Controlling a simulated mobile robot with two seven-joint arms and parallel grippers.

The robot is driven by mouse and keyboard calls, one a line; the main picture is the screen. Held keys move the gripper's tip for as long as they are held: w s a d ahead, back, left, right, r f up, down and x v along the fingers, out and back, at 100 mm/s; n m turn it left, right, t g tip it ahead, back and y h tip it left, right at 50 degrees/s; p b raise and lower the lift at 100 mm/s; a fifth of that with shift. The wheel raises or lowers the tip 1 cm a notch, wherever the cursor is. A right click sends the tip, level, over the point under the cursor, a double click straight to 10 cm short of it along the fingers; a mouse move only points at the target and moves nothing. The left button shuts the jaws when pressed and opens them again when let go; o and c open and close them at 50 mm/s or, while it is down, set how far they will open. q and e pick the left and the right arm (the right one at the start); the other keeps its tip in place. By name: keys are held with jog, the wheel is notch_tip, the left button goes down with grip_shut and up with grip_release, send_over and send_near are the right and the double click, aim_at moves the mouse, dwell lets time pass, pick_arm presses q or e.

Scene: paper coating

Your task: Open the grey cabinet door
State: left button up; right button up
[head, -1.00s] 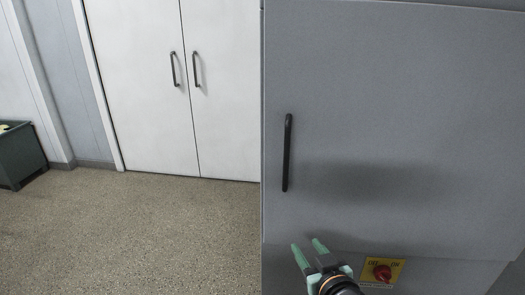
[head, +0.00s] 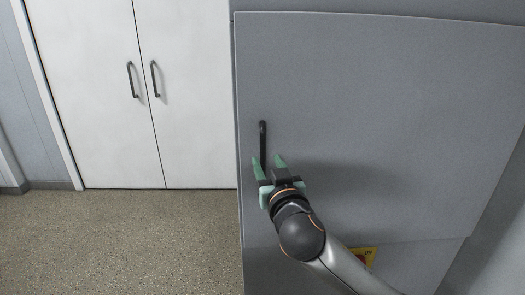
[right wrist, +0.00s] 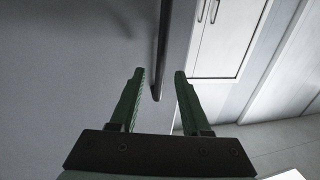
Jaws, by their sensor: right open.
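My right gripper (head: 268,161) has green fingers and is at the lower part of the handle, open. In the right wrist view the handle (right wrist: 161,50) comes down from the top, and its lower end lies between the two open fingers (right wrist: 160,75) in the picture. I cannot tell whether the fingers touch it. The handle's lower end is hidden in the head view. My left gripper is not in view.
White double doors (head: 145,90) with dark handles stand at the back left. The speckled floor (head: 140,240) in front of them is clear.

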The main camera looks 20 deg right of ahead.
aim_at(263, 156)
jog(key=shift+w+d+p, duration=0.15)
jog(key=shift+w+p, duration=0.2)
jog(key=shift+w, duration=2.15)
grip_shut()
